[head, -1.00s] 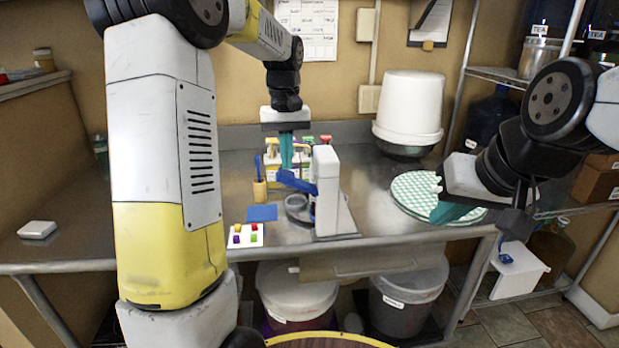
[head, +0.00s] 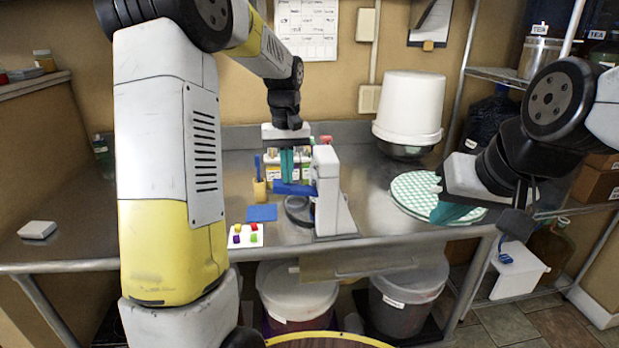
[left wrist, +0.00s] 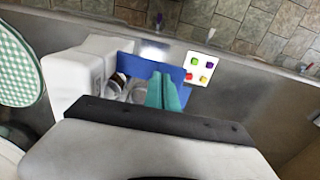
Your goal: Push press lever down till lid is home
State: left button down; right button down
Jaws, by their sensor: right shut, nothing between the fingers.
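The white press (head: 328,195) stands on the metal table, its blue lever (head: 294,188) reaching left and close to level. My left gripper (head: 288,180) is shut, its teal fingers pointing down onto the lever and seeming to touch it. In the left wrist view the fingers (left wrist: 164,92) overlap the blue lever (left wrist: 140,67) beside the white press body (left wrist: 84,72). A round dark-rimmed piece (head: 298,207) sits at the press's foot. Whether a lid there is seated I cannot tell. My right gripper (head: 452,212) is shut and empty over the green checked round mat (head: 410,190).
A blue mat (head: 262,212) and a white card with coloured cubes (head: 246,235) lie in front left of the press. A wooden cup (head: 260,190) and small bottles stand behind. The table's left side is mostly clear.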

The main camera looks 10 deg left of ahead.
aim_at(288, 185)
pick_arm(q)
jog(key=shift+f, duration=1.15)
dwell(0.4)
jog(key=shift+f, duration=0.9)
notch_tip(288, 185, up, 14)
dwell(2.1)
